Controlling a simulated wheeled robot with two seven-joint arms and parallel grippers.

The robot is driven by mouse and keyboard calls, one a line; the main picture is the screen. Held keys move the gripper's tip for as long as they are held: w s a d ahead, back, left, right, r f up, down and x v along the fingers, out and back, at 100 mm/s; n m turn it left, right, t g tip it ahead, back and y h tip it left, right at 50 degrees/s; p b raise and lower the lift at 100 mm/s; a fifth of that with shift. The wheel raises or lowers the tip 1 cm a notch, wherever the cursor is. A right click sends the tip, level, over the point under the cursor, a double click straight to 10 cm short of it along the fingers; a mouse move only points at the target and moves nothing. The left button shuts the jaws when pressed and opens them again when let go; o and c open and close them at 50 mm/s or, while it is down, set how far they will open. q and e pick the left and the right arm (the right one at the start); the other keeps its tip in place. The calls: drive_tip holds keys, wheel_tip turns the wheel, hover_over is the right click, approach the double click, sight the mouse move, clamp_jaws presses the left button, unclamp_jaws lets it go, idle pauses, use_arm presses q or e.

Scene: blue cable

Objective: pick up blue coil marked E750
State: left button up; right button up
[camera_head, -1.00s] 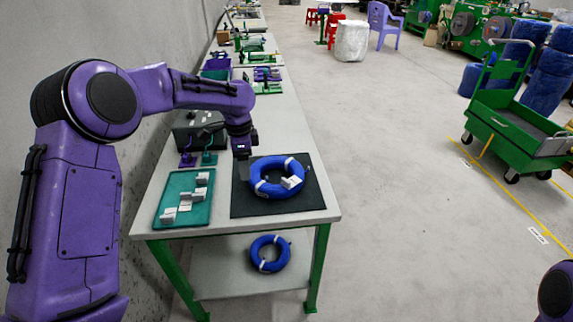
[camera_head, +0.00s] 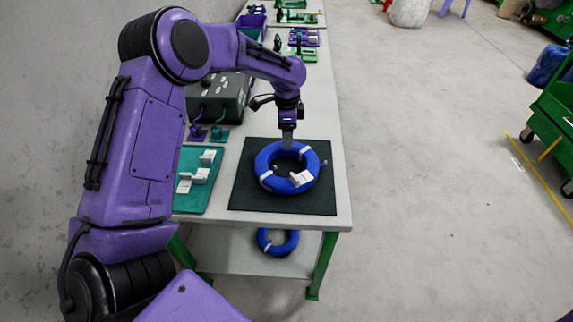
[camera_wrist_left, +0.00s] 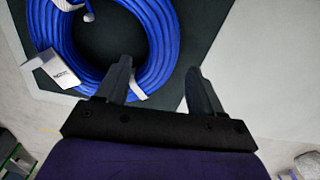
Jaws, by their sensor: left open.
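A blue coil (camera_head: 263,166) with white ties and a white tag (camera_head: 301,178) lies flat on a black mat (camera_head: 245,200) on the table. The tag's print is too small to read. My left gripper (camera_head: 288,142) is at the coil's far rim, pointing down. In the left wrist view my open fingers (camera_wrist_left: 158,80) are empty: one shows over the coil's ring (camera_wrist_left: 158,40), the other beyond its outer edge. I cannot tell whether they touch it. A second blue coil (camera_head: 278,248) lies on the lower shelf, partly hidden by the tabletop. My right gripper is out of view.
A green tray (camera_head: 213,192) with small white parts lies left of the mat. Tools occupy the tables further back. A green cart (camera_head: 555,115) stands at the far right; the floor between is clear.

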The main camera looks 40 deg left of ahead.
use_arm(q)
drive_tip(key=f, duration=0.4)
drive_tip(key=shift+w+a+f, duration=0.15)
drive_tip(key=shift+w+f, duration=0.05)
drive_tip(key=shift+f, duration=0.2)
drive_tip(key=shift+s, duration=0.1)
drive_tip(key=shift+s+r, duration=0.1)
drive_tip(key=shift+s, duration=0.05)
drive_tip(key=shift+c, duration=0.6)
clamp_jaws()
